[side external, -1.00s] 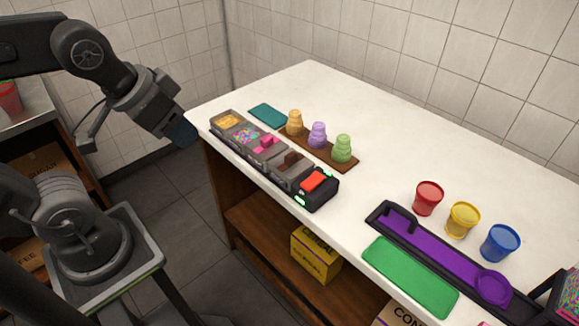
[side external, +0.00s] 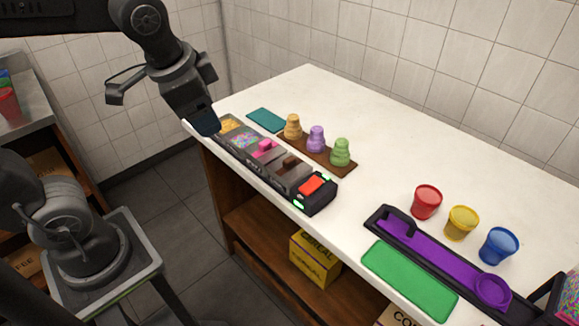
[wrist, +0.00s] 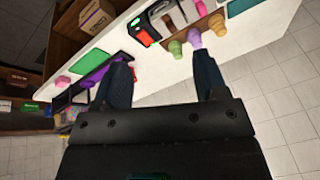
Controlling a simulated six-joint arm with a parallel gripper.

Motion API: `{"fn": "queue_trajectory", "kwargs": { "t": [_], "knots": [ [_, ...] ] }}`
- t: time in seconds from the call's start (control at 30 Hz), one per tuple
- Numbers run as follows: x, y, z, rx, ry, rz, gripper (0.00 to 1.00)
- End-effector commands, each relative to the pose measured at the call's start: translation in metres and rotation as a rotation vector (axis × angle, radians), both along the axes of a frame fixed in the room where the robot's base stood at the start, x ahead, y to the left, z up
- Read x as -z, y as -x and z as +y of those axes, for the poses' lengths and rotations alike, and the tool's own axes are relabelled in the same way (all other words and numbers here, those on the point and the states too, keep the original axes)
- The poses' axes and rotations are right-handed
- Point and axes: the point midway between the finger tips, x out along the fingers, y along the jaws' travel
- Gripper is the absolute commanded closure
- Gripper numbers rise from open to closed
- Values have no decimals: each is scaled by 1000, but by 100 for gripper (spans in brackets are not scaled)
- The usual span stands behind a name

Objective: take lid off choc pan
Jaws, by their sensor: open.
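A row of topping pans in a dark tray (side external: 238,150) stands along the counter's near left edge. The choc pan's grey lid (side external: 280,168) has a brown handle (side external: 290,161) on top and sits near the tray's right end, beside the red-topped black box. A pink handle (side external: 266,145) is on the pan to its left. My gripper (side external: 205,124) is at the tray's far left end, near the yellow pan (side external: 229,124), away from the choc lid. In the wrist view my gripper (wrist: 163,78) is open and empty, its fingers wide apart.
A brown board (side external: 325,157) with three stacked cones, orange, purple and green, stands just behind the tray. Red, yellow and blue cups (side external: 462,222) and a purple-lined black tray (side external: 440,252) are at right. The counter's back is clear.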

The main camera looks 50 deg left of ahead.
Motion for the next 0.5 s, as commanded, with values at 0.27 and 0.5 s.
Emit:
{"fn": "queue_trajectory", "kwargs": {
  "t": [0.27,0.5],
  "knots": [
    [12,-90,-23,491,-254,242,34],
    [51,-155,-51,881,-421,445,34]
  ]
}}
